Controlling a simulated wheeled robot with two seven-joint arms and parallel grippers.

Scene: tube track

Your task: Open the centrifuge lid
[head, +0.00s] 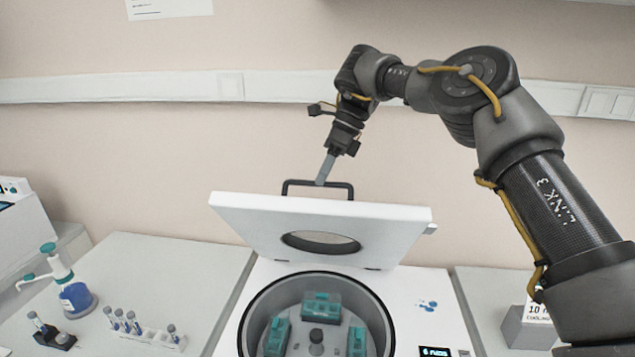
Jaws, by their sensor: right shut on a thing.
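The centrifuge (415,306) stands in front of me, with its white lid (240,213) raised and tilted back on its hinge. The lid has a round window and a dark handle (290,182) along its top edge. My right gripper (324,178) is shut on the handle from above. The open bowl (262,308) shows a rotor with teal tube holders (320,306) around a dark hub. My left gripper is not in view.
On the left bench (190,255) stand a blue dispenser bottle (77,298), a white rack (165,339) with several tubes and a small dark tube holder (52,338). A labelled box (525,328) sits at the right. The wall is close behind the lid.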

